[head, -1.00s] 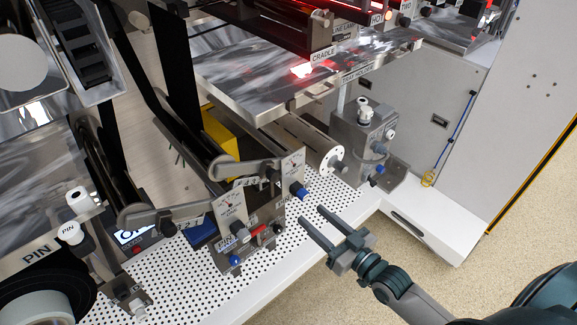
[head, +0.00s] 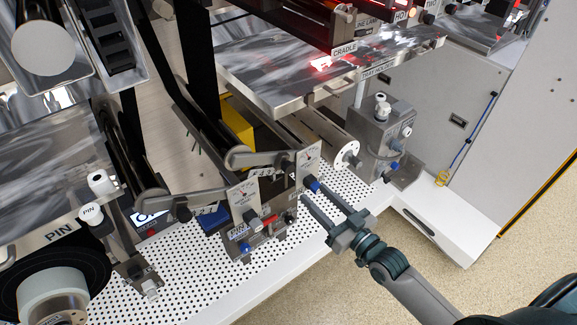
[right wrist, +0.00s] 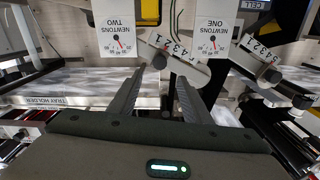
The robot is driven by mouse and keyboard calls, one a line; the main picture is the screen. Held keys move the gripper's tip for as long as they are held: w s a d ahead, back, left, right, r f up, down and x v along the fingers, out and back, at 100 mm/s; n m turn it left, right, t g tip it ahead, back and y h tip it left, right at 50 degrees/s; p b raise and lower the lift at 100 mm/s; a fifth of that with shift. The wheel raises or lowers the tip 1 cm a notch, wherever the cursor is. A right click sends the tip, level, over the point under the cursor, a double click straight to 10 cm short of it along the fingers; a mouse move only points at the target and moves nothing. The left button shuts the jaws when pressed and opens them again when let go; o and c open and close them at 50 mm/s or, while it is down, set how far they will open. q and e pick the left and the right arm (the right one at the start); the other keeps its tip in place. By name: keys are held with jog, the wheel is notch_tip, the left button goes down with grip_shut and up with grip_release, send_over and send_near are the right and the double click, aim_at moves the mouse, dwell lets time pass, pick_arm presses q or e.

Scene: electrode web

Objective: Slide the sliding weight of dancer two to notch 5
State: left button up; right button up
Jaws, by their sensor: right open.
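Dancer two is the farther dancer, with its gauge plate (head: 308,165) and grey arm (head: 252,158) in the head view. In the right wrist view its plate reads NEWTONS TWO (right wrist: 119,33), and its notched arm (right wrist: 186,59) slopes beside it. A dark round weight (right wrist: 159,61) shows on that arm; I cannot tell its notch. My right gripper (head: 318,193) is open and empty, its fingertips close to the blue knob (head: 312,184) below the plate. In the right wrist view, the open fingers (right wrist: 158,80) point toward the dark weight. My left gripper is out of view.
Dancer one, with its plate (head: 243,197) and arm (head: 160,200), stands nearer and left. The tray holder (head: 290,85) overhangs behind. A grey block (head: 380,135) stands to the right. The perforated white bench (head: 290,262) is clear in front.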

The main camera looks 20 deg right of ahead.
aim_at(290, 170)
jog(key=p+x, duration=0.3)
jog(key=x, duration=1)
jog(key=shift+w, duration=0.25)
grip_shut()
